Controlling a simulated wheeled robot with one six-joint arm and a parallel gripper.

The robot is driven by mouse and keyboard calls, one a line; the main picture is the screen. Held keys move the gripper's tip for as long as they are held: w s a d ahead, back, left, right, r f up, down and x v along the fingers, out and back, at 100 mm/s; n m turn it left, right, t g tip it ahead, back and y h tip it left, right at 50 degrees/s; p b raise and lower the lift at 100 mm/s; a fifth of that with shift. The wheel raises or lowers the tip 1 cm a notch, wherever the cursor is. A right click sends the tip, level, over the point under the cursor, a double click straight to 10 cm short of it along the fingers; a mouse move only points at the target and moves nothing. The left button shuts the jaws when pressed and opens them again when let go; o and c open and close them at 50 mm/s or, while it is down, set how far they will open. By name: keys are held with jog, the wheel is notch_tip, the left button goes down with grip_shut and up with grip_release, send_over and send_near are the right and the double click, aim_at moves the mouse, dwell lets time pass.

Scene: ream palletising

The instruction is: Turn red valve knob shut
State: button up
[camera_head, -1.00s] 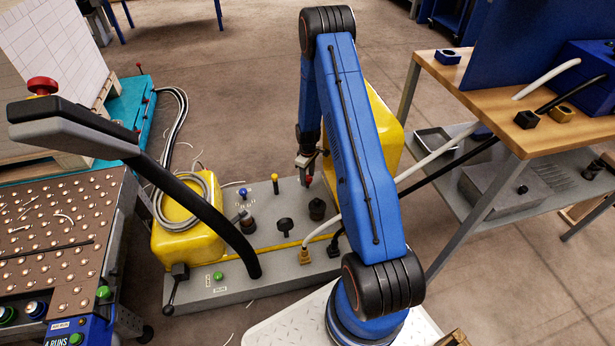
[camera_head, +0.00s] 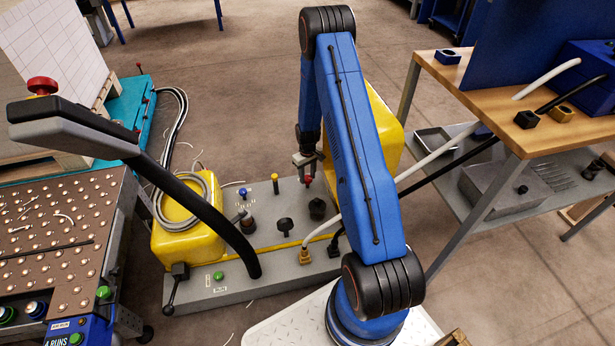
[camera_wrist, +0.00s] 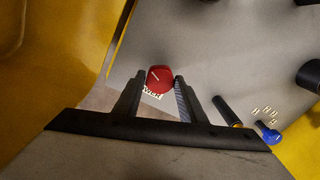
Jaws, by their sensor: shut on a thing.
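The red valve knob (camera_wrist: 159,79) sits between the two finger tips of my gripper (camera_wrist: 155,86) in the wrist view. A short pale mark runs slantwise across its face. Pale lettering beside it is partly hidden. The fingers are shut on the knob. In the head view my gripper (camera_head: 307,164) points down at the far right part of the grey panel (camera_head: 285,255), and the red knob (camera_head: 307,181) shows just below it. The blue arm stands in front of part of this area.
A blue knob (camera_head: 242,191), a yellow-topped post (camera_head: 275,183) and black fittings (camera_head: 317,208) stand on the panel. Yellow housings (camera_head: 188,230) flank it. A workbench (camera_head: 480,85) with hanging hoses is at the right.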

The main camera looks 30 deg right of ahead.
aim_at(308, 178)
jog(key=m, duration=0.6)
jog(key=shift+m, duration=0.3)
jog(key=m, duration=0.6)
jog(key=shift+m, duration=0.4)
jog(key=o, duration=1.1)
jog(key=shift+c, duration=0.2)
notch_tip(308, 178, up, 17)
jog(key=shift+r, duration=0.2)
